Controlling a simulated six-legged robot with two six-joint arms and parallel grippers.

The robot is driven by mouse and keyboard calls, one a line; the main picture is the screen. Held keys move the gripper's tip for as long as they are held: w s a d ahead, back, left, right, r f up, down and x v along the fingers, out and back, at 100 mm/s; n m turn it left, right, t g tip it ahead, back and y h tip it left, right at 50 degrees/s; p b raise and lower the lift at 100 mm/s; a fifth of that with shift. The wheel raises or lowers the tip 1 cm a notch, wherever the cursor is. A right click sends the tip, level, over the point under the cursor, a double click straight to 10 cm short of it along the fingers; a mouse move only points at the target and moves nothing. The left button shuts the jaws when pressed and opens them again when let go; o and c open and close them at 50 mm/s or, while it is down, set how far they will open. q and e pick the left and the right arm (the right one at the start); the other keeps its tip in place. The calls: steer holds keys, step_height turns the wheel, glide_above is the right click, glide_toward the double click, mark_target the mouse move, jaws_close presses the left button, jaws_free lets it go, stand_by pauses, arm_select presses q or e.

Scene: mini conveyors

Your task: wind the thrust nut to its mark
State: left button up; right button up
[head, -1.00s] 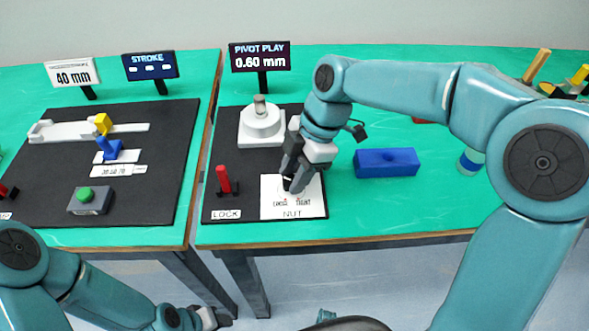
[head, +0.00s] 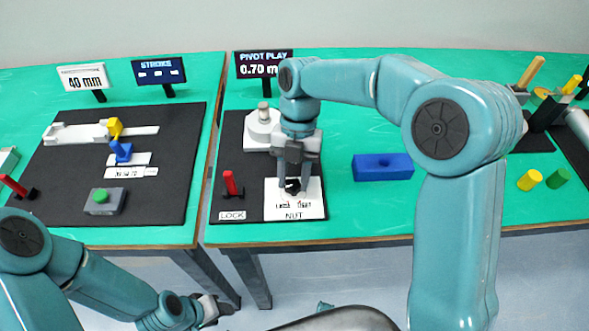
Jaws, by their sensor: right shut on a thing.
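The thrust nut's white plate (head: 312,208), marked NUT, lies at the front right of the right-hand black panel (head: 232,150). My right gripper (head: 293,187) points down over this plate, shut on a small dark nut that its fingers mostly hide. The nut's mark is not clear. The PIVOT PLAY display (head: 264,64) reads 0.70 m, with its right end covered by my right arm. A red lock lever (head: 230,183) stands upright behind the LOCK label. My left gripper (head: 217,309) hangs low in front of the tables; its finger opening is too small to tell.
A white round pivot unit (head: 262,125) stands behind the nut plate. A blue block (head: 383,167) lies to its right. On the left panel are a grey box with a green button (head: 101,196) and a slider.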

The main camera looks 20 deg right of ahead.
steer(key=n+p, duration=0.1)
steer(key=n, duration=0.1)
steer(key=n+h+p, duration=0.1)
steer(key=n, duration=0.1)
steer(key=shift+w+a+r+n+h+p, duration=0.1)
steer(key=shift+a+r+n+h+p, duration=0.1)
steer(key=shift+n+h+p, duration=0.1)
steer(key=shift+f+n+h+p, duration=0.1)
steer(key=shift+n+h+p, duration=0.6)
steer(key=shift+n, duration=0.7)
steer(key=o, duration=1)
steer(key=shift+f, duration=0.1)
steer(key=shift+o, duration=0.2)
steer(key=p+v, duration=0.3)
steer(key=v, duration=1.3)
steer(key=shift+w, duration=0.3)
